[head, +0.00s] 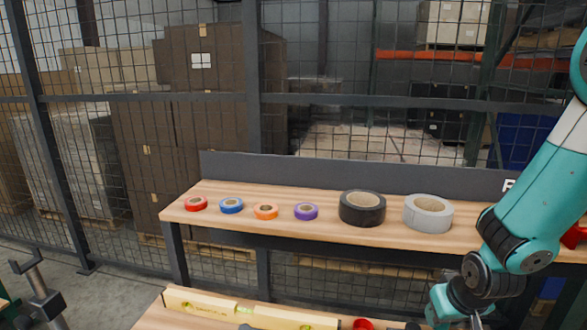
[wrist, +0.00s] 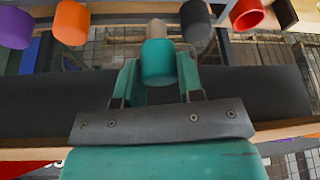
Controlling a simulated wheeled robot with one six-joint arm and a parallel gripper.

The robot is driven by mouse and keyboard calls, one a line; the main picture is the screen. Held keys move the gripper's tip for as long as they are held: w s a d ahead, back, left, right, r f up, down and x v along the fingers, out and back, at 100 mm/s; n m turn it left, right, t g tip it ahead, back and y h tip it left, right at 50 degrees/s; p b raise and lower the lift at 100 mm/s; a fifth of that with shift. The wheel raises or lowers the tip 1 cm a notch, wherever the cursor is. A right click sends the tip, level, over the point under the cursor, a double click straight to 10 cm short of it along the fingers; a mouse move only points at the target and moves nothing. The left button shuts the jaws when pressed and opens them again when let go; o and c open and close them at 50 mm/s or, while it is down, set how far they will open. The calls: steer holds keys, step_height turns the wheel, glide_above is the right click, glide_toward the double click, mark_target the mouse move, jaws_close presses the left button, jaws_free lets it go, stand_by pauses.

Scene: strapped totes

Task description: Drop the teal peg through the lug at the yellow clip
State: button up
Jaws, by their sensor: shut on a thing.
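My gripper (wrist: 158,80) shows in the wrist view with its two teal fingers around a teal peg (wrist: 158,62). The peg is a short, wide teal cylinder with a narrower beige part beyond it. The fingers are shut on it. In the head view only my arm shows at the right, and neither the gripper nor the peg can be made out. I cannot make out the yellow clip or its lug in either view.
In the wrist view, purple (wrist: 14,28), orange (wrist: 70,22), black (wrist: 195,18) and red (wrist: 246,14) round pieces lie along the top. In the head view, several tape rolls, including a black one (head: 362,208), sit on a wooden shelf (head: 290,226). A yellow level (head: 205,306) lies below.

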steer(key=shift+s+f, duration=0.15)
steer(key=shift+f, duration=0.05)
steer(key=shift+r+p, duration=0.2)
steer(key=shift+p, duration=0.1)
steer(key=shift+r+p, duration=1.8)
steer(key=shift+r, duration=0.35)
